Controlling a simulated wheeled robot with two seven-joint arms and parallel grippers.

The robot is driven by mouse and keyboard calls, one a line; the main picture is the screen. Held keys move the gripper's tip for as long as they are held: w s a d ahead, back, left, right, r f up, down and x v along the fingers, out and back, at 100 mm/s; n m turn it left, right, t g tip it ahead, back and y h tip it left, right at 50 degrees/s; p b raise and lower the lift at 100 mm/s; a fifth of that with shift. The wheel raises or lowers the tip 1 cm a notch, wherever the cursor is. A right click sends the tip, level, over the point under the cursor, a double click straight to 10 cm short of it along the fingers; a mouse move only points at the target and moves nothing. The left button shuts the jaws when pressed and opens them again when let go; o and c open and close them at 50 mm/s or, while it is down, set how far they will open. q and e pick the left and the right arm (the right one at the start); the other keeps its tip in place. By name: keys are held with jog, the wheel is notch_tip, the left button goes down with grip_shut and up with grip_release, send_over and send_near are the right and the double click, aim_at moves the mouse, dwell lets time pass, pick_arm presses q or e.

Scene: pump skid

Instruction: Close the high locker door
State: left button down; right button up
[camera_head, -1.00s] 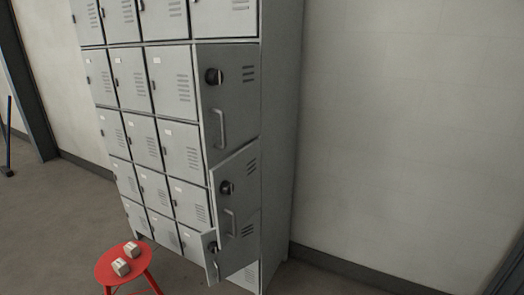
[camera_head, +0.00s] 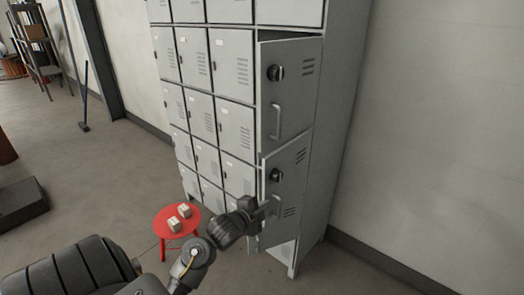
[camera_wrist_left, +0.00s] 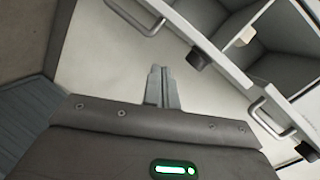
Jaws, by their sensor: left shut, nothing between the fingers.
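The high locker door (camera_head: 292,95) is the upper of the ajar grey doors in the locker's right column in the head view. It has a black knob and a bar handle, and a dark gap shows along its top. My left gripper (camera_head: 268,208) is lower, in front of the handle area of the ajar door below; contact cannot be told. In the left wrist view its fingers (camera_wrist_left: 163,84) are together and empty. Two door edges with handles and dark knobs show there to the right, with open compartments behind. My right gripper is not in view.
The lower ajar door (camera_head: 286,165) stands out below the high one. A red stool (camera_head: 166,222) with two small pale boxes (camera_head: 184,211) stands left of my gripper. A plain wall (camera_head: 440,130) is right of the lockers. Open floor lies left.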

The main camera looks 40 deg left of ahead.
aim_at(261, 143)
pick_arm(q)
jog(key=s+r+m+t+y+p, duration=0.1)
jog(key=s+r+m+t, duration=0.1)
jog(key=r, duration=0.8)
jog(key=s+r+m+t, duration=0.1)
jog(key=s+r+m, duration=0.15)
jog(key=r, duration=0.65)
jog(key=shift+n, duration=0.35)
jog(key=w+a+b, duration=0.1)
jog(key=w+b, duration=0.1)
jog(key=w, duration=0.1)
jog(key=w+a+b, duration=0.2)
jog(key=w, duration=0.1)
jog(key=w+a+b, duration=0.1)
jog(key=w+b, duration=0.1)
jog(key=w, duration=0.2)
jog(key=shift+a+r, duration=0.1)
jog(key=shift+a, duration=0.15)
jog(key=shift+s+a, duration=0.15)
jog(key=shift+a, duration=0.35)
jog(key=shift+d, duration=0.1)
